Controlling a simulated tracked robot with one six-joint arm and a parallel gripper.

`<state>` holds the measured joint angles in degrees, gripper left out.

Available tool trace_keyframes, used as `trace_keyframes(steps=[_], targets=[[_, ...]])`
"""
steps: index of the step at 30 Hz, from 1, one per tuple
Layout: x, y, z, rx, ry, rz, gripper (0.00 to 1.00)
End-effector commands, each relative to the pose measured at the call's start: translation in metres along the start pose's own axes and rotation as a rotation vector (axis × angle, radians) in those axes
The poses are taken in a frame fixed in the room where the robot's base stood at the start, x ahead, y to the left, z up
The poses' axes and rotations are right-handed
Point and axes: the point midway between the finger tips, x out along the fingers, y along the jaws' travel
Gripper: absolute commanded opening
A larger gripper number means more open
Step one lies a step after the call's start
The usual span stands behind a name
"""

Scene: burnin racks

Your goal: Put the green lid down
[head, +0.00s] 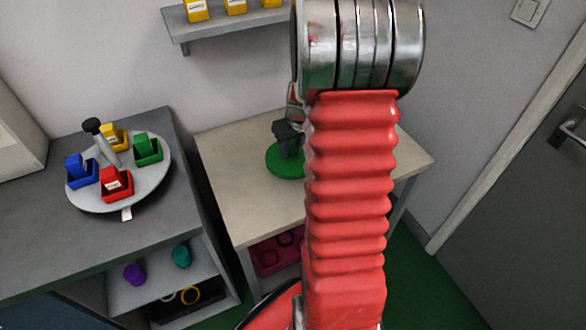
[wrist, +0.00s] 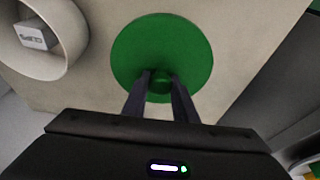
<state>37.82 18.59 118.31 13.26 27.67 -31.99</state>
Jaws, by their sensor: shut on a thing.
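The green lid (head: 282,163) is a flat round disc over the beige table, partly hidden behind my red arm in the head view. In the wrist view the green lid (wrist: 140,48) shows from above, with a small green knob at its near side. My gripper (wrist: 160,80) is shut on this knob. In the head view my gripper (head: 290,140) is above the lid. I cannot tell whether the lid touches the table.
The beige table (head: 235,205) has bare room left of and in front of the lid. In the wrist view a round open tub (wrist: 72,60) holding a labelled white box (wrist: 36,36) stands at the left. A grey bench (head: 40,240) carries a round tray (head: 152,183) with coloured bins.

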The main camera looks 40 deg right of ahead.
Motion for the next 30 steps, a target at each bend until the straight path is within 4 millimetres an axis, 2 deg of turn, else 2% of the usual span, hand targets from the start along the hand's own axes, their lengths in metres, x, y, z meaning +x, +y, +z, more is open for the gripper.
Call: trace_keyframes(steps=[3,7,10,20,30], targets=[[0.021,-0.001,0.007,-0.002,-0.004,-0.002,0.03],[0.038,-0.001,0.011,-0.003,-0.002,-0.001,0.03],[0.043,-0.002,0.013,-0.003,-0.001,-0.001,0.03],[0.045,-0.002,0.013,-0.004,0.0,-0.001,0.03],[0.078,-0.002,0.024,-0.004,-0.001,-0.001,0.03]])
